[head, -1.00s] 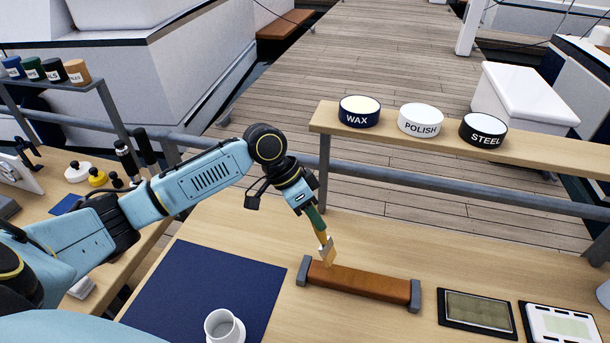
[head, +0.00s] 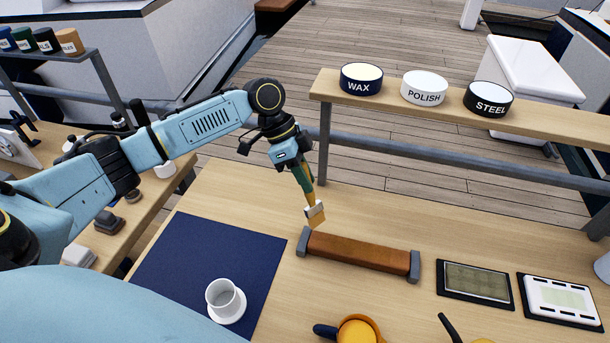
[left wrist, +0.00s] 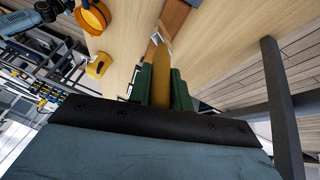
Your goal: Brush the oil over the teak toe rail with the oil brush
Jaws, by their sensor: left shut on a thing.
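The teak toe rail (head: 358,252) is a reddish-brown bar between two grey end blocks on the wooden table. It also shows at the top of the left wrist view (left wrist: 174,17). My left gripper (head: 304,180) is shut on the oil brush (head: 315,212), which has a yellow-brown handle, a pale metal band and tan bristles. In the left wrist view the brush handle (left wrist: 161,75) sits between the green fingers. The brush points down near the rail's left end; its tip looks slightly above and behind the rail. My right gripper is not in view.
A white cup (head: 223,297) on a saucer stands on a blue mat (head: 185,262). An orange pot (head: 357,330) is at the front edge. Two flat trays (head: 476,284) lie right of the rail. A shelf (head: 420,108) behind holds WAX, POLISH and STEEL tins.

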